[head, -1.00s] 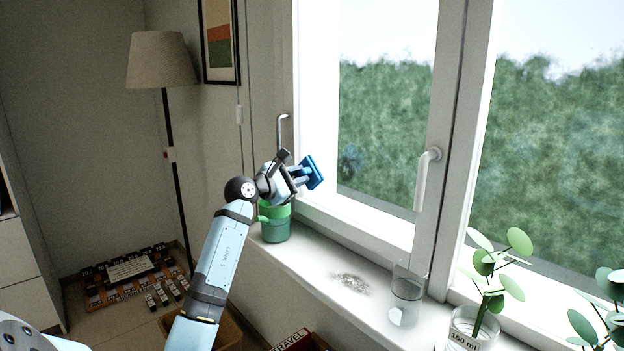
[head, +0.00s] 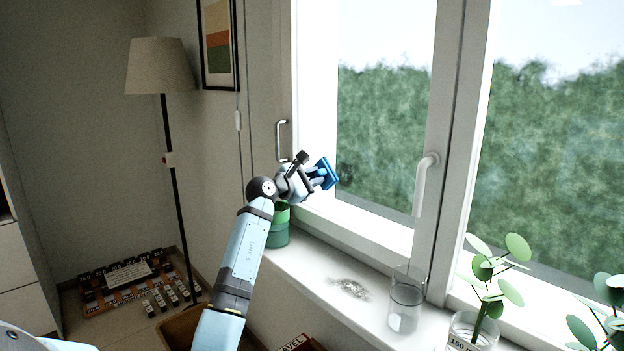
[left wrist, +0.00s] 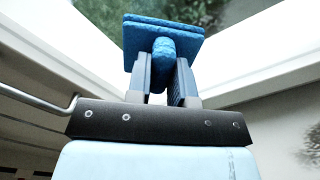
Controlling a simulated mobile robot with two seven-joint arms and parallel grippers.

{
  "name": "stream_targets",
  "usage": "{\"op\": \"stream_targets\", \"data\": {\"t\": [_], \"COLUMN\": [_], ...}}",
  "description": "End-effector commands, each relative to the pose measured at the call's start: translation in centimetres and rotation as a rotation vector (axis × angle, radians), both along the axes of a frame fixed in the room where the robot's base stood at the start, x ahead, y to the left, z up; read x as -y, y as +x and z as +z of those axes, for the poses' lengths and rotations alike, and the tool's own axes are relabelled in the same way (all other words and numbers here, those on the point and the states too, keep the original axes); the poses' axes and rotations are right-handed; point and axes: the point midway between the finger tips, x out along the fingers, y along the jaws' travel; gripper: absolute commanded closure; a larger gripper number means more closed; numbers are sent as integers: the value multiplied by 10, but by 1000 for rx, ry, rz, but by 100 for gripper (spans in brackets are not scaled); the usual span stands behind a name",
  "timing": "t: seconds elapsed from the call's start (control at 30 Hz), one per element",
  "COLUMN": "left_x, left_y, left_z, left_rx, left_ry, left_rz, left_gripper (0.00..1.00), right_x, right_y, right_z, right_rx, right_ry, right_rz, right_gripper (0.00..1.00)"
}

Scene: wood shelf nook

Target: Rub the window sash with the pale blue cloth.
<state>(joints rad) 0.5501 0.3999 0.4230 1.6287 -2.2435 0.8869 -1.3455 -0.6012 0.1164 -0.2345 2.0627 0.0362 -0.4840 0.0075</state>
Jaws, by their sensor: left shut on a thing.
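My left gripper (head: 314,177) is shut on a blue cloth (head: 329,173), which looks like a flat, thick pad with a rounded grip. In the left wrist view the fingers (left wrist: 163,85) hold that grip, and the pad of the cloth (left wrist: 160,32) spreads beyond the fingertips. The white window sash (head: 317,100) frames the glass, and it also shows in the left wrist view (left wrist: 265,52). The pad is in front of the lower left of the sash, near the glass edge. I cannot tell whether it touches. My right gripper is not in view.
A grey speckled patch (head: 349,288) lies on the sill. A floor lamp (head: 160,68) stands left. A handle (head: 425,185) juts from the window.

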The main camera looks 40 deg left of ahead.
Motion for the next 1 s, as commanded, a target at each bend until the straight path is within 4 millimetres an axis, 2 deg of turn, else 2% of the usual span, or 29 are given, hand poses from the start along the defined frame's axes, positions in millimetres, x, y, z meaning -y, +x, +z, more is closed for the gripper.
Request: {"op": "stream_targets", "data": {"t": [0.33,1.0], "left_x": [0,1], "left_y": [0,14], "left_z": [0,1], "left_rx": [0,1], "left_ry": [0,0], "left_rz": [0,-1], "left_gripper": [98,98], "right_x": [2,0], "right_y": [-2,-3], "right_z": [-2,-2], "right_rx": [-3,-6], "right_ry": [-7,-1], "right_rz": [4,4], "right_gripper": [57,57]}}
